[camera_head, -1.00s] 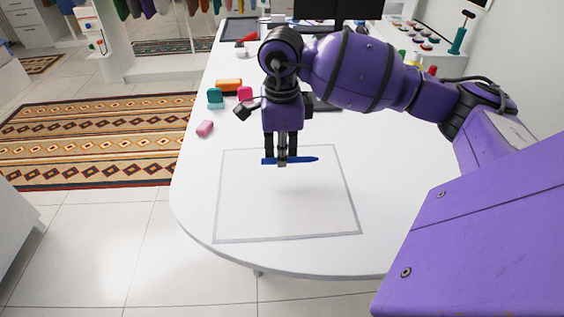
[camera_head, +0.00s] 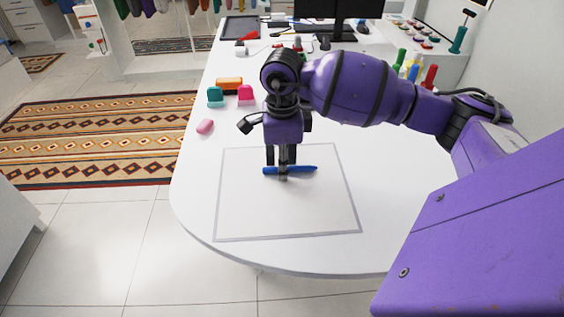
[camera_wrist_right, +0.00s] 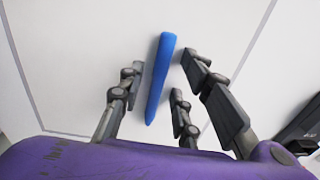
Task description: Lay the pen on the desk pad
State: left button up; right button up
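The blue pen (camera_head: 300,169) lies on the white desk pad (camera_head: 285,215), a grey-bordered rectangle on the table, in the far half of its area. My right gripper (camera_head: 283,172) points straight down over the pen. Its fingers stand apart on both sides of the pen. In the right wrist view the blue pen (camera_wrist_right: 158,80) runs lengthwise between the fingers, with gaps showing beside it, so the right gripper (camera_wrist_right: 163,84) looks open. My left gripper is not in view.
A pink eraser (camera_head: 205,127), a teal item (camera_head: 215,97), a pink item (camera_head: 246,95) and an orange item (camera_head: 229,83) lie behind the pad. Colored bottles (camera_head: 430,76) stand behind my arm. The front of the pad is clear.

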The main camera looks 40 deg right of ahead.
jog(key=shift+r, duration=0.1)
notch_tip(320, 180, up, 12)
jog(key=shift+s+r, duration=0.15)
dwell(0.4)
